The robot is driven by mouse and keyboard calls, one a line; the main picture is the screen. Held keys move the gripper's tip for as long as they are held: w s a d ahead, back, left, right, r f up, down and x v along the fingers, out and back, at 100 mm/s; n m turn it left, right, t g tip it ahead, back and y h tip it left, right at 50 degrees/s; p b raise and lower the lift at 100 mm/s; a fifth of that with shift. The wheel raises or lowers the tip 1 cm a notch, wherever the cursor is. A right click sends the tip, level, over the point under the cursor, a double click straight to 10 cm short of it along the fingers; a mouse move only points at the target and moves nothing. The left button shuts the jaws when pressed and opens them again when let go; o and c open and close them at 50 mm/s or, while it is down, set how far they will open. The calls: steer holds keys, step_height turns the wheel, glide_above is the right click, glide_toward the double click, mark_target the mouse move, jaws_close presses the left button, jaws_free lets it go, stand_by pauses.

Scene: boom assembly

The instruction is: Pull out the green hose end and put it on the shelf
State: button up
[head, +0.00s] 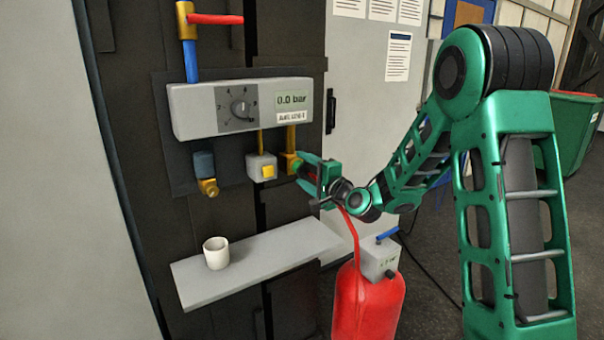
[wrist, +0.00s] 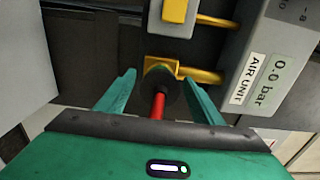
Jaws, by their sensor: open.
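In the head view the hose (head: 349,228) hangs down towards a red cylinder. My gripper (wrist: 157,76) is open, with one finger on each side of the hose end and a visible gap on both sides. In the head view my gripper (head: 303,172) is at the fitting (head: 290,163) and largely hides the hose end. The grey shelf (head: 285,250) is below and to the left of the gripper.
A white cup (head: 216,253) stands on the shelf's left part; the right part is clear. The air unit (head: 190,112) reads 0.0 bar. A yellow-button block (head: 262,168) and a blue valve (head: 204,165) hang left of the fitting. The red cylinder (head: 368,305) stands below right.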

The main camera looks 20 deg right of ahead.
mark_target(310, 173)
steer(key=shift+c, duration=0.2)
steer(key=c, duration=1.4)
steer(key=shift+o, duration=0.2)
steer(key=shift+v, duration=2.95)
